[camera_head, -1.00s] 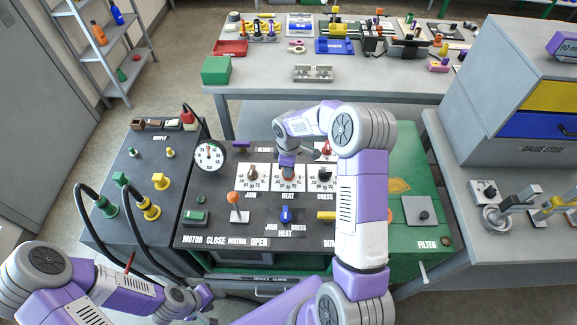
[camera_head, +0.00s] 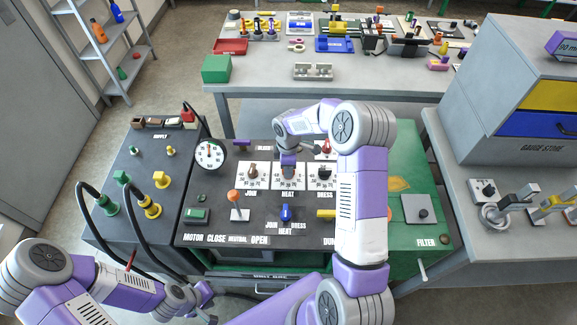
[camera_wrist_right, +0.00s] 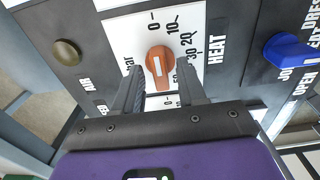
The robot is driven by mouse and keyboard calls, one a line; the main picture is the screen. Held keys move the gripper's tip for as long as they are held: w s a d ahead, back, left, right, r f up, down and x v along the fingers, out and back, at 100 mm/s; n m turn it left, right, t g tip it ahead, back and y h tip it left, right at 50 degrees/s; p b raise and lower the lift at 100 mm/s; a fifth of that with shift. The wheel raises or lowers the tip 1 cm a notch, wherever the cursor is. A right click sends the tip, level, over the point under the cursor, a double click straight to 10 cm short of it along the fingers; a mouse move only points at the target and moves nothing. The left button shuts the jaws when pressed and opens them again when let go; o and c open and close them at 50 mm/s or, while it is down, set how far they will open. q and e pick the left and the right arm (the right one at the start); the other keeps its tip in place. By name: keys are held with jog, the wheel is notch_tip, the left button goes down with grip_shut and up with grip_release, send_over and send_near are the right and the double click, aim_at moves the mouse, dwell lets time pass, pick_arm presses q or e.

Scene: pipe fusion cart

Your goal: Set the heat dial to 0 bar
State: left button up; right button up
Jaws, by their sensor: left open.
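The heat dial (camera_wrist_right: 160,62) is an orange-brown knob on a white scale plate marked HEAT, seen in the right wrist view. It has a white line on its lower half in that view; which number the line marks is not clear. My right gripper (camera_wrist_right: 159,75) is open, one finger on each side of the knob, with small gaps showing. In the head view my right gripper (camera_head: 288,171) hides most of the knob over the middle plate. My left gripper (camera_head: 196,300) is open and empty at the front lower left, away from the dials.
The join dial (camera_head: 252,173) and dress dial (camera_head: 324,172) flank the heat plate closely. A blue selector (camera_head: 286,214) and orange-topped lever (camera_head: 234,198) stand nearer the front. A round gauge (camera_head: 209,155) stands to the left. Black hoses loop at the cart's left.

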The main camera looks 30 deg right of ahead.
notch_tip(320, 180, up, 8)
jog(key=shift+f+p, duration=0.2)
jog(key=shift+p, duration=0.4)
dwell(0.4)
